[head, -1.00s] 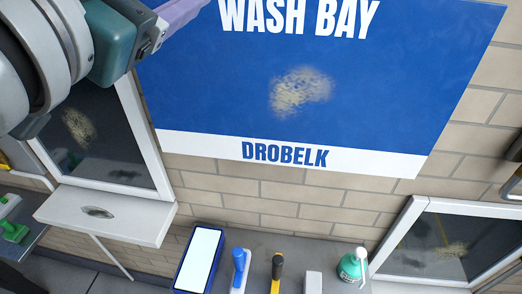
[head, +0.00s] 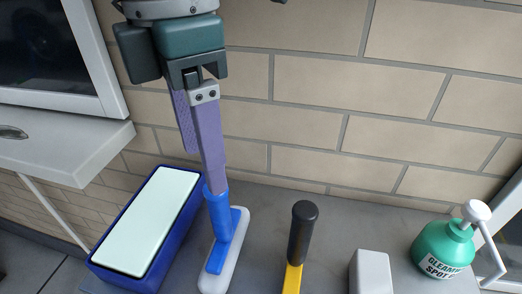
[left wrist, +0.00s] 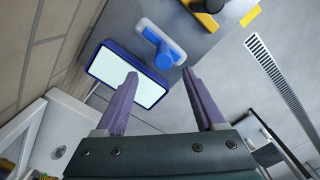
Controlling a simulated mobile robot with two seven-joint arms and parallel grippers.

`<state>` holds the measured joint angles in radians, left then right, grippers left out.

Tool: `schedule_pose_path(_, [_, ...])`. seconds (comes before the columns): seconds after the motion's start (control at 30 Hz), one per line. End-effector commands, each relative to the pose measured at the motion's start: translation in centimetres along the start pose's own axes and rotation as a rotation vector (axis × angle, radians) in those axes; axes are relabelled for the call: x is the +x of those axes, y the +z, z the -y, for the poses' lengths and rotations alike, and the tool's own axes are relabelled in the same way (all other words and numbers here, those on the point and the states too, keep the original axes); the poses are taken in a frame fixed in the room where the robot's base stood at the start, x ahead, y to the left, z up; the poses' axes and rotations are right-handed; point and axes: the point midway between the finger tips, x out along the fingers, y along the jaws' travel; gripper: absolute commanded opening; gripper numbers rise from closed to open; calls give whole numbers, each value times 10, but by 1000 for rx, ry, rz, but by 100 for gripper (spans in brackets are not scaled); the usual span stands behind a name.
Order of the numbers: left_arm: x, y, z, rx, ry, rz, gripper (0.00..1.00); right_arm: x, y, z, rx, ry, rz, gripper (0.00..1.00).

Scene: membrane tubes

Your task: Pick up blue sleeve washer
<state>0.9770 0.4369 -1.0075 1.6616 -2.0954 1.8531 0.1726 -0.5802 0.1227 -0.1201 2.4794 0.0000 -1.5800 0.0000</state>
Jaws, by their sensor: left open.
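The blue sleeve washer (head: 228,256) rests on the grey counter, with a blue handle and a long white sleeve with rounded ends. It also shows in the left wrist view (left wrist: 148,28), beyond my fingertips. My left gripper (head: 202,170) is open, its two purple fingers pointing down above the washer. In the head view one fingertip overlaps the top of the blue handle; I cannot tell whether they touch. In the left wrist view the fingers (left wrist: 160,77) are spread apart with nothing between them. My right gripper is not in view.
A blue tray (head: 187,212) with a pale inside stands left of the washer. A tool with a black grip and yellow lower part (head: 302,235), a white block (head: 371,272) and a green spray bottle (head: 444,245) stand to the right. A brick wall (head: 320,110) rises behind.

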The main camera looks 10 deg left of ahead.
Motion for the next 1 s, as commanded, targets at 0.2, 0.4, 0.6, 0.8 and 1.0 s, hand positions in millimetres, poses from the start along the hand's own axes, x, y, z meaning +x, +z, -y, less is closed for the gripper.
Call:
schedule_pose_path(0.2, [33, -2, -1, -3, 6, -14, 71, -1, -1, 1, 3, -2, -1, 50])
schedule_pose_path(0.4, [51, 0, 2, -1, 4, -13, 71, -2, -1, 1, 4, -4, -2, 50])
schedule_pose_path(0.6, [83, 5, 5, -2, 4, -12, 71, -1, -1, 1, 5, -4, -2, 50])
schedule_pose_path(0.8, [94, 6, 5, 0, 6, -8, 71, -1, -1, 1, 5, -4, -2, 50])
schedule_pose_path(1.0, [94, 6, 5, 0, 6, -8, 65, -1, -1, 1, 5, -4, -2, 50])
